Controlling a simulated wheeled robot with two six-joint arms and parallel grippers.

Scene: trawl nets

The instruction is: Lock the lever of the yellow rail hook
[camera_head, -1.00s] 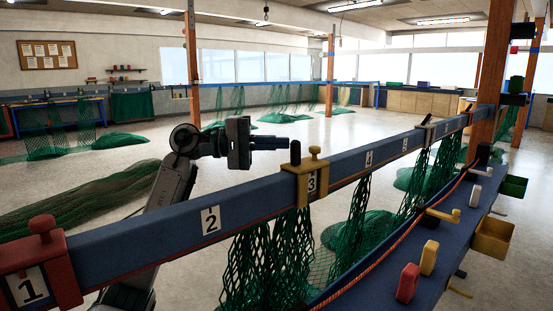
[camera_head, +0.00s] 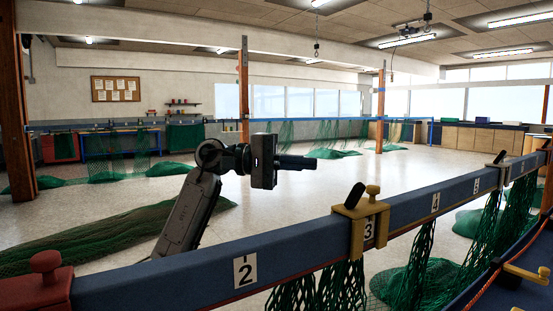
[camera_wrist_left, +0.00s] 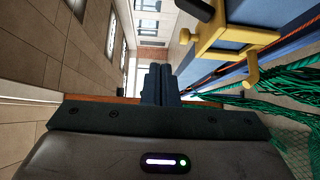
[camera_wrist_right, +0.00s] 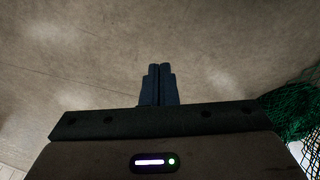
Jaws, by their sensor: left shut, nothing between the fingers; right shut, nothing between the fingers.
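The yellow rail hook (camera_head: 361,228) sits over the blue rail at the tag 3. In the left wrist view the closed left fingers (camera_wrist_left: 160,70) point ahead, with the yellow hook (camera_wrist_left: 228,38) at upper right and the lever's black grip (camera_wrist_left: 195,8) at the top edge. My right gripper (camera_wrist_right: 160,72) shows only in its own wrist view, shut and empty over bare floor.
The blue rail (camera_head: 185,268) runs diagonally across the front, with a red hook (camera_head: 45,285) at lower left. Green nets (camera_head: 340,288) hang below it. A net pile (camera_head: 85,240) lies on the floor at left. The floor beyond the rail is mostly clear.

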